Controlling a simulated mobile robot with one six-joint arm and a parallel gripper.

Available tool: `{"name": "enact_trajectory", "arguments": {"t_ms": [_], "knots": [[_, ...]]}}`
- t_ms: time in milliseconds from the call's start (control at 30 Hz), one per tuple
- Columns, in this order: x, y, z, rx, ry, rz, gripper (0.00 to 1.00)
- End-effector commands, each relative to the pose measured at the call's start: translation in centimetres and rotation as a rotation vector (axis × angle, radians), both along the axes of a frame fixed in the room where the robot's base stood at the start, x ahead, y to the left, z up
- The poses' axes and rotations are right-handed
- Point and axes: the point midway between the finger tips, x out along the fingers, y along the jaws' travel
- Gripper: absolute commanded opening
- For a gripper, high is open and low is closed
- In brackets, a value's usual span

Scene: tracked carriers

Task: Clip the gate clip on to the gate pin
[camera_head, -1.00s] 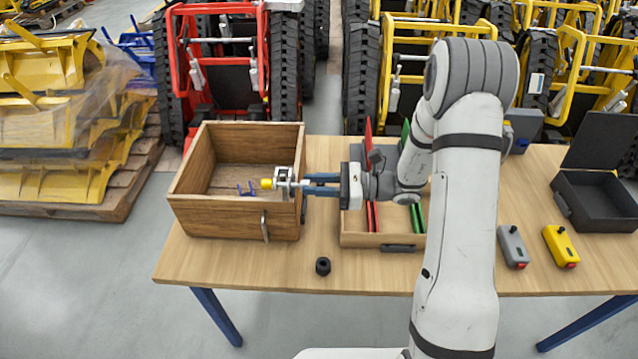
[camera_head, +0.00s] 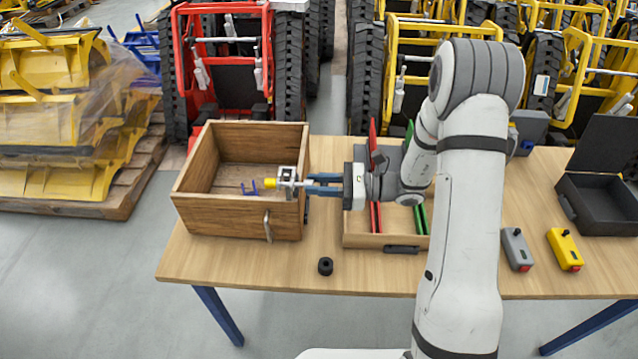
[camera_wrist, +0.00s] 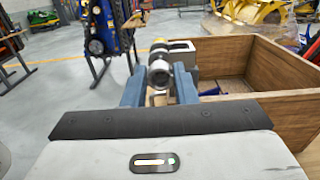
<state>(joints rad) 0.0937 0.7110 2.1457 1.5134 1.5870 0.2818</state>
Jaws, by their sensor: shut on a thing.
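My gripper (camera_head: 325,184) has blue fingers shut on a metal fitting (camera_head: 287,181) with a grey block and a yellow end. The fitting, possibly the gate clip, is held level above the right side of an open wooden crate. Its round metal end (camera_wrist: 160,73) faces the camera between the fingers in the wrist view. A small blue forked piece (camera_head: 250,187) shows just left of the yellow end; I cannot tell whether they touch. A metal lever (camera_head: 267,226) is on the crate's front. I cannot make out the gate pin for certain.
The wooden crate (camera_head: 215,216) stands at the table's left. A tray (camera_head: 372,241) with red and green dividers stands beneath my arm. A black ring (camera_head: 325,266) lies in front. Grey (camera_head: 516,250) and yellow (camera_head: 563,249) control boxes and an open black case (camera_head: 600,206) are at right.

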Motion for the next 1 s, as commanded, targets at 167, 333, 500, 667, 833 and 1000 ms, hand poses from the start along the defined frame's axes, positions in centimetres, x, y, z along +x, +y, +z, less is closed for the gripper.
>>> {"name": "enact_trajectory", "arguments": {"t_ms": [167, 333, 500, 667, 833, 1000], "knots": [[-0.01, 0.00, 0.00, 0.000, 0.000, 0.000, 0.02], [-0.01, 0.14, -0.01, 0.000, 0.000, 0.000, 0.02], [0.00, 0.47, 0.00, 0.000, 0.000, 0.001, 0.02], [0.01, 0.61, 0.00, 0.000, 0.000, 0.000, 0.31], [0.01, 0.59, 0.00, 0.000, 0.000, 0.000, 0.45], [0.01, 0.58, 0.00, 0.000, 0.000, 0.000, 0.51]]}}
